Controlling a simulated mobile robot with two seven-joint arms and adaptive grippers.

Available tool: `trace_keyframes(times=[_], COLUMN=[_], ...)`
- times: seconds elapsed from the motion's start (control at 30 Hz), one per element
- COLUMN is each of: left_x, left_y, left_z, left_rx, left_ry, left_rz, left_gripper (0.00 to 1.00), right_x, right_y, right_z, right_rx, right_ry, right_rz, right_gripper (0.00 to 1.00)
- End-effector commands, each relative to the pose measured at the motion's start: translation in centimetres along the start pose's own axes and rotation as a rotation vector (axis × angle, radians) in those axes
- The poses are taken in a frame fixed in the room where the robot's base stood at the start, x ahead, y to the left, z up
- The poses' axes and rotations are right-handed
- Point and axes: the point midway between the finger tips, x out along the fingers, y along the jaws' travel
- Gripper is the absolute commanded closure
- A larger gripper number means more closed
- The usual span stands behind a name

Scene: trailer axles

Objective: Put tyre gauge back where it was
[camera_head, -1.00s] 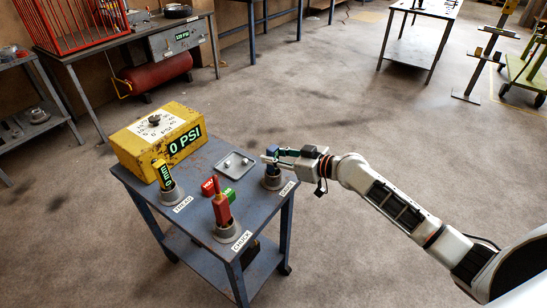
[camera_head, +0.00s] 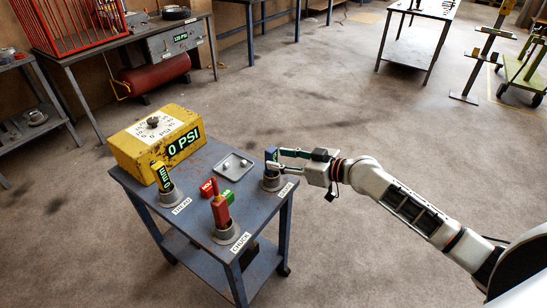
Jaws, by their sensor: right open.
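The tyre gauge (camera_head: 271,154), a small blue-green device, stands roughly upright in the grey round holder (camera_head: 272,183) at the right corner of the blue cart. A white label (camera_head: 286,189) sits on the cart edge below that holder. My right gripper (camera_head: 281,162) comes in from the right with its fingers apart, level with the gauge. The fingertips are beside the gauge, and I cannot tell whether they touch it. The lower part of the gauge is hidden in the holder and behind a finger. My left gripper is not in view.
On the cart (camera_head: 190,222) stand a yellow box reading 0 PSI (camera_head: 150,143), a yellow tread tool (camera_head: 161,176) and a red chuck (camera_head: 220,210) in holders, red and green blocks (camera_head: 208,187) and a small tray (camera_head: 233,164). Floor right of the cart is free.

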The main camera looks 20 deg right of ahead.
Motion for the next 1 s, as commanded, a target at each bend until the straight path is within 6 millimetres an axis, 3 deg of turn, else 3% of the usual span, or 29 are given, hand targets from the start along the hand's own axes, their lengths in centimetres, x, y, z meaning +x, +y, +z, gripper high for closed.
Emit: trace_keyframes(times=[0.1,0.3,0.53,0.63,0.77,1.0], left_x=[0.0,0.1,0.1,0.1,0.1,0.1], left_y=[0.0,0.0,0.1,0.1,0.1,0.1], left_z=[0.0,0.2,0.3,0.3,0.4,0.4], left_rx=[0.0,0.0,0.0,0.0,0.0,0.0], left_ry=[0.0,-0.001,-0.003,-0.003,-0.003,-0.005], left_rz=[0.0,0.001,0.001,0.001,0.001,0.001], left_gripper=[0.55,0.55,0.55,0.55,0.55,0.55], right_x=[-2.7,-6.1,-8.0,-8.0,-7.5,-8.6], right_y=[0.0,0.0,0.0,-0.7,-3.3,-11.4], right_z=[0.1,0.2,0.0,1.1,5.3,17.4], right_rx=[-0.003,0.0,0.0,0.008,0.023,0.061], right_ry=[-0.004,-0.003,0.0,-0.005,-0.026,-0.123], right_rz=[0.0,0.0,0.0,0.003,0.028,0.163], right_gripper=[0.59,0.59,0.59,0.59,0.59,0.59])
